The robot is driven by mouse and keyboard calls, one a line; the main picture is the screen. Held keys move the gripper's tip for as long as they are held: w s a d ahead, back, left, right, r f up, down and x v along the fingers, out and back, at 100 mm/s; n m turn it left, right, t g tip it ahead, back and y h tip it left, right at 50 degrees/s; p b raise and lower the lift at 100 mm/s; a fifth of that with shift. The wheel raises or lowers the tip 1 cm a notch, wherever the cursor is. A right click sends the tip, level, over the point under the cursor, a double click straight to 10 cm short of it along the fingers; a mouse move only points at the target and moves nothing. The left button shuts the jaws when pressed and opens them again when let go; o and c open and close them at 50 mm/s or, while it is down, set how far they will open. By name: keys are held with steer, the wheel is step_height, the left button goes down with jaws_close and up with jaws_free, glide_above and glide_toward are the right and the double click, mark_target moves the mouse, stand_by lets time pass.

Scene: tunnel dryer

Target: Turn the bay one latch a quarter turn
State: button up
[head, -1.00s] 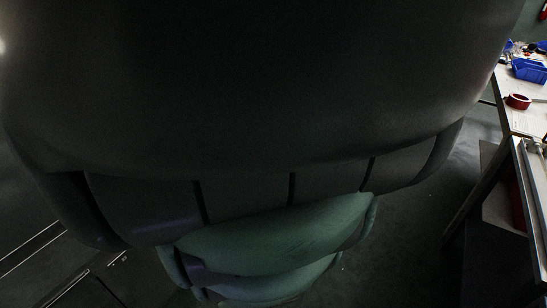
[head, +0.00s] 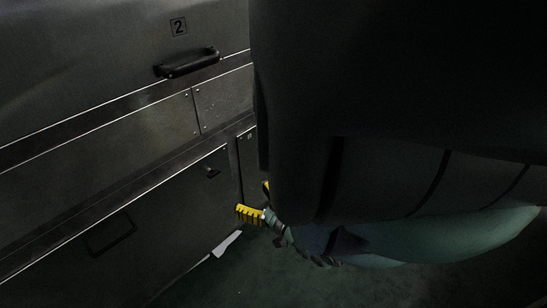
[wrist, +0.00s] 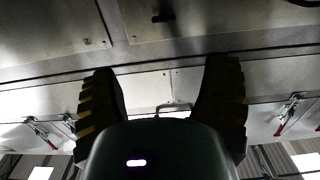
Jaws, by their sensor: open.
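My gripper (wrist: 163,72) shows in the wrist view with its two black-and-yellow fingers spread wide and nothing between them. In the head view one yellow striped finger of my gripper (head: 250,213) shows low in front of the dryer panels; the rest is hidden behind my arm. In the wrist view a red-handled latch (wrist: 288,113) is on the right and another red-handled latch (wrist: 40,132) is on the left, both apart from the fingers. No bay number is readable there, so I cannot tell which latch, if either, is bay one's.
The dark dryer front (head: 80,130) fills the left of the head view. It carries a plate marked 2 (head: 179,27) and a black bar handle (head: 188,63). A white sheet (head: 227,243) lies low by its base. My arm blocks the right side.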

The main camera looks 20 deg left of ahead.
mark_target(215, 174)
steer(key=b+x, duration=0.2)
steer(key=x, duration=0.3)
steer(key=b+x, duration=0.2)
steer(key=x, duration=0.3)
steer(key=s+f+b+x, duration=0.1)
steer(key=b+x, duration=0.1)
steer(key=x, duration=0.3)
steer(key=shift+w+a, duration=0.1)
steer(key=shift+a, duration=0.15)
steer(key=shift+w+a+r, duration=0.15)
steer(key=shift+a, duration=0.1)
steer(key=shift+o, duration=0.3)
steer(key=shift+d, duration=0.1)
steer(key=c, duration=1.3)
steer(key=shift+o, duration=0.2)
